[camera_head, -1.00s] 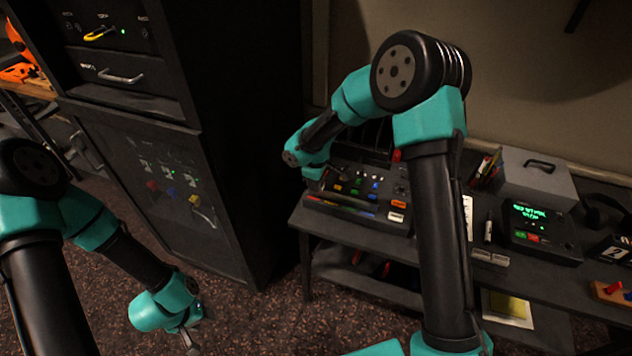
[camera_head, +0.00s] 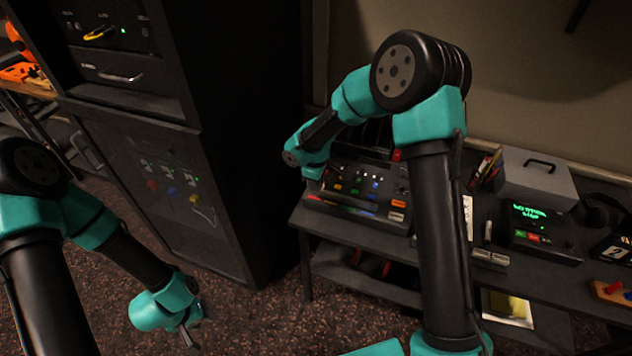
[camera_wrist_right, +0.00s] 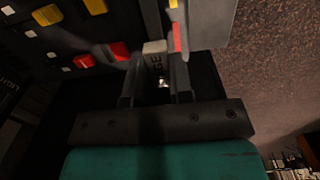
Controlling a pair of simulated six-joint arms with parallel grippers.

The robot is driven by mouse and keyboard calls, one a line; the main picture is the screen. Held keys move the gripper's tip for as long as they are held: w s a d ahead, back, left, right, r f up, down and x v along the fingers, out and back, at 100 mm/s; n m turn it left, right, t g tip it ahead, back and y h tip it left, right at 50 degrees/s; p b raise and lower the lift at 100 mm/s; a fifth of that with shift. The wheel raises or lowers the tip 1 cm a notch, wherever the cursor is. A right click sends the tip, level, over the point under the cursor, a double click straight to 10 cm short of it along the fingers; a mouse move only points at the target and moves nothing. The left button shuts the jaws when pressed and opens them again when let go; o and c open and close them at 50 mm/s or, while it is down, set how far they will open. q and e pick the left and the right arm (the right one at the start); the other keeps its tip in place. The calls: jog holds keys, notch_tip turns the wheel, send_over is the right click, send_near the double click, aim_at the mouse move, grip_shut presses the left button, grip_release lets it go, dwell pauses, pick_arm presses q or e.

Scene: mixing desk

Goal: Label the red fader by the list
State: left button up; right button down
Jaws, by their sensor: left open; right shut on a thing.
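The mixing desk (camera_head: 350,212) stands on the table in the head view, with coloured caps and lit buttons. My right arm reaches over its left end; the right gripper's jaws are hidden there behind my wrist. In the right wrist view my right gripper (camera_wrist_right: 156,75) is shut on a small pale label (camera_wrist_right: 154,48) with dark letters, only partly readable as "GE". A red fader cap (camera_wrist_right: 120,51) is just left of the label, and another red cap (camera_wrist_right: 83,61) lies further left. My left gripper (camera_head: 190,337) is open and empty, low over the floor.
A white sheet (camera_head: 468,213), partly hidden by my right arm, lies right of the desk. A lit green-text unit (camera_head: 540,235) and a grey case (camera_head: 537,180) stand further right. A dark cabinet (camera_head: 150,190) is left of the table, with open floor before it.

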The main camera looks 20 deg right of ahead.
jog(key=shift+f, duration=0.3)
dwell(0.4)
jog(key=c, duration=0.9)
grip_release()
jog(key=shift+r, duration=0.15)
notch_tip(320, 180, up, 17)
jog(key=shift+r, duration=0.1)
